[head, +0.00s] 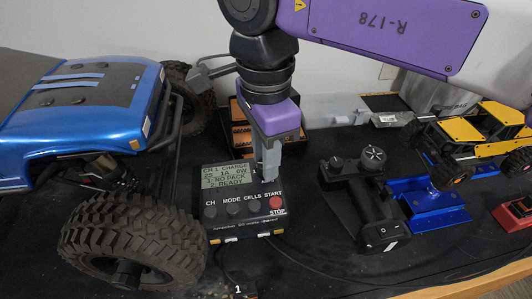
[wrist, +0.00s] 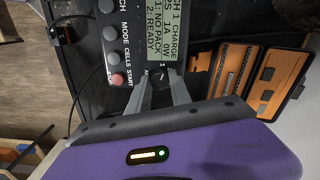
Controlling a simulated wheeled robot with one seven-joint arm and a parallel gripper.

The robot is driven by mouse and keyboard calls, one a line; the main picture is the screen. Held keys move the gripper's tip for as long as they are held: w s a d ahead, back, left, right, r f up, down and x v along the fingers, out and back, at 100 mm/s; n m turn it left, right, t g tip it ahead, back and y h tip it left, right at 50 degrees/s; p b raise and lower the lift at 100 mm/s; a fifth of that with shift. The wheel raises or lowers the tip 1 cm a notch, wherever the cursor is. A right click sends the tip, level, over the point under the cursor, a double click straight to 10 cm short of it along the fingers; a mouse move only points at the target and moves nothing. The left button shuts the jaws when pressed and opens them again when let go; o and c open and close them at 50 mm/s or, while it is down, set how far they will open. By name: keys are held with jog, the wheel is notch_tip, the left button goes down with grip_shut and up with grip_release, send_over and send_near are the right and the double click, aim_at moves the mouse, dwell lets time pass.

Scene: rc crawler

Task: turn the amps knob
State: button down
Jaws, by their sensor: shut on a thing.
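The charger (head: 238,205) lies on the dark bench top, with a lit screen (head: 227,176) reading CH 1 CHARGE, 2S 1A 0W, 1: NO PACK, 2: READY. The amps knob (wrist: 160,76) is a dark round knob beside the screen in the wrist view. My gripper (head: 268,170) points down at the charger's upper right and hides the knob in the head view. In the wrist view my gripper (wrist: 161,88) has one finger on each side of the knob and is shut on it.
Small knobs and a red START/STOP button (head: 276,203) sit below the screen. A blue crawler (head: 90,110) with a big tyre (head: 130,240) stands close on the left. Orange-black cases (wrist: 262,75) lie behind.

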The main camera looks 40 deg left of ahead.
jog(key=shift+n, duration=0.6)
jog(key=c, duration=1.2)
grip_release()
jog(key=shift+o, duration=0.2)
jog(key=shift+r+b, duration=0.45)
jog(key=shift+r, duration=3.5)
